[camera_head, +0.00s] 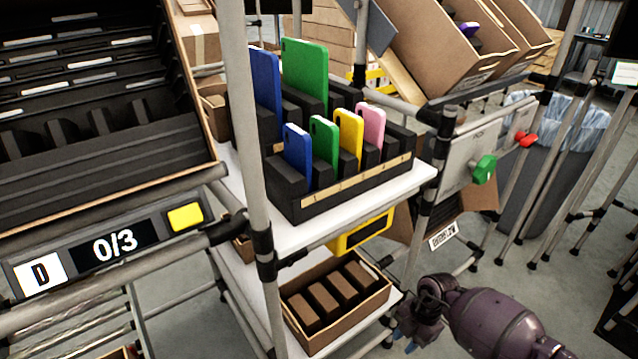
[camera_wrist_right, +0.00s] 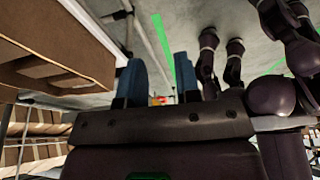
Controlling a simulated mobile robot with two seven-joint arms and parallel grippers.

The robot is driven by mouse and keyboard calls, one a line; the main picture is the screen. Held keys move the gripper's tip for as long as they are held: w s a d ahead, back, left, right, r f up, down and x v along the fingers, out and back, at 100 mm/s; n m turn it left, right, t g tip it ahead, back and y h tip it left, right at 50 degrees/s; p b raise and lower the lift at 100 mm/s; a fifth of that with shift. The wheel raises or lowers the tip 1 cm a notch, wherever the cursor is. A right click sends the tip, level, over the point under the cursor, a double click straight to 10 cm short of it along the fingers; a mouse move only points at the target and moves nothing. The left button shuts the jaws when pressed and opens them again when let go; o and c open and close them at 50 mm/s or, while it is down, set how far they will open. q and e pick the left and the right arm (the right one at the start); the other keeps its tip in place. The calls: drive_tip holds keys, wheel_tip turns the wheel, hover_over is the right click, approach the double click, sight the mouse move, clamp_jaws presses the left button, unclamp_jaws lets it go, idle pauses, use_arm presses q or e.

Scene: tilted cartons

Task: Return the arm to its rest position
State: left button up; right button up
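My right arm comes in at the lower right of the head view, purple and bent. Its gripper (camera_head: 408,337) is beside the lower shelf, just right of the box of brown cartons, and holds nothing that I can see. In the right wrist view the two blue fingers (camera_wrist_right: 160,82) stand apart with an empty gap between them. My left gripper is not in the head view.
A black rack (camera_head: 350,187) holding several coloured phones stands on the white shelf (camera_head: 425,172). A brown carton box (camera_head: 382,299) is below. A post (camera_head: 253,120) stands left of the rack. A bin (camera_head: 535,170) is at right. Grey floor is open around the arm.

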drive_tip(key=s+a+r+m+t+y, duration=0.2)
drive_tip(key=s+a+t+y, duration=0.1)
drive_tip(key=s+y, duration=0.25)
drive_tip(key=s+a+r+m+t+y, duration=0.1)
drive_tip(key=s+a+r+t+y, duration=0.2)
drive_tip(key=s, duration=0.4)
drive_tip(key=s+d+r+m+t+h, duration=0.25)
drive_tip(key=s+d+m+h, duration=0.35)
drive_tip(key=s+d, duration=0.4)
drive_tip(key=s+d+r+m+t+h, duration=0.2)
drive_tip(key=s+d+r+m+h, duration=0.15)
drive_tip(key=s+d+m, duration=0.7)
drive_tip(key=shift+a+f+m+t+h, duration=0.7)
drive_tip(key=shift+a+m, duration=0.65)
drive_tip(key=shift+a, duration=2.65)
use_arm(q)
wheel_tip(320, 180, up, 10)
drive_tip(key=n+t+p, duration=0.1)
drive_tip(key=p, duration=1.1)
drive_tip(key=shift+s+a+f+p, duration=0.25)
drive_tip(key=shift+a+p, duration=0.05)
use_arm(e)
wheel_tip(320, 180, up, 10)
drive_tip(key=m, duration=0.1)
drive_tip(key=shift+t+h, duration=0.4)
drive_tip(key=shift+t, duration=0.05)
